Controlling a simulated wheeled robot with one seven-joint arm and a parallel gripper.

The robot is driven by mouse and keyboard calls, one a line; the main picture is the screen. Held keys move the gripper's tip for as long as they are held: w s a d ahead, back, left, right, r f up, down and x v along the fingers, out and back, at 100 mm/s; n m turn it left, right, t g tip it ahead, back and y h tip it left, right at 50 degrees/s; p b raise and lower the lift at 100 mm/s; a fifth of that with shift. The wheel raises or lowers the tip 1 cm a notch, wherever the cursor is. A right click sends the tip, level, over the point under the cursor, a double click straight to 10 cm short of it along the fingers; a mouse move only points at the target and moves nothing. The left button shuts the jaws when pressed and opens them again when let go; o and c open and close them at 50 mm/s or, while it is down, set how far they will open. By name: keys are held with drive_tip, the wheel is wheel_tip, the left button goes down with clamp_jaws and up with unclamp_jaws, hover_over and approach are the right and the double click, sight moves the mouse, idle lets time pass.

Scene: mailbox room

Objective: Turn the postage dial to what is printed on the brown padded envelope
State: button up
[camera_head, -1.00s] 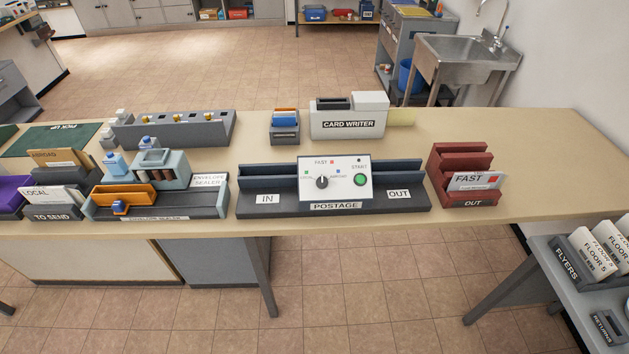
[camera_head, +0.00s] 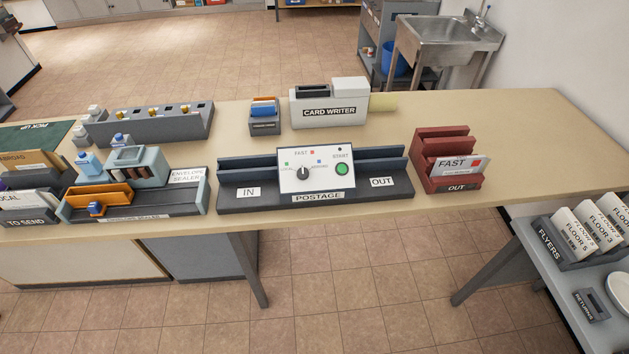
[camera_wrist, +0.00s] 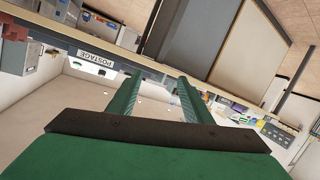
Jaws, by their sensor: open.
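The postage machine (camera_head: 228,200) stands on the long counter with a white panel. Its dark dial (camera_head: 303,174) sits among a green LOCAL mark at left, a red FAST mark above and a blue ABROAD mark at right. The dial's white line looks roughly upward, but is too small to read surely. A tan-brown envelope (camera_head: 25,158) marked ABROAD stands in a rack at the left edge, partly cut off; I cannot tell whether it is padded. My gripper (camera_wrist: 156,88) is open and empty in the wrist view, away from the dial; the postage machine shows there tilted.
A green START button (camera_head: 342,169) is right of the dial. The envelope sealer (camera_head: 140,210) stands left, a red OUT rack (camera_head: 440,185) holding a FAST envelope right, and the card writer (camera_head: 330,112) behind. The counter's right end is clear.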

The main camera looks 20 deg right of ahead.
drive_tip(key=w+d+f+n+h, duration=0.1)
drive_tip(key=w+d+f+n, duration=0.1)
drive_tip(key=w+f+n, duration=0.45)
drive_tip(key=n+t+h, duration=0.5)
drive_tip(key=n+h, duration=0.5)
drive_tip(key=n, duration=1)
approach(302, 179)
drive_tip(key=shift+g, duration=0.3)
drive_tip(key=x, duration=0.9)
drive_tip(key=shift+s+r, duration=0.1)
drive_tip(key=shift+r, duration=0.3)
drive_tip(key=shift+a, duration=0.1)
drive_tip(key=c, duration=1.1)
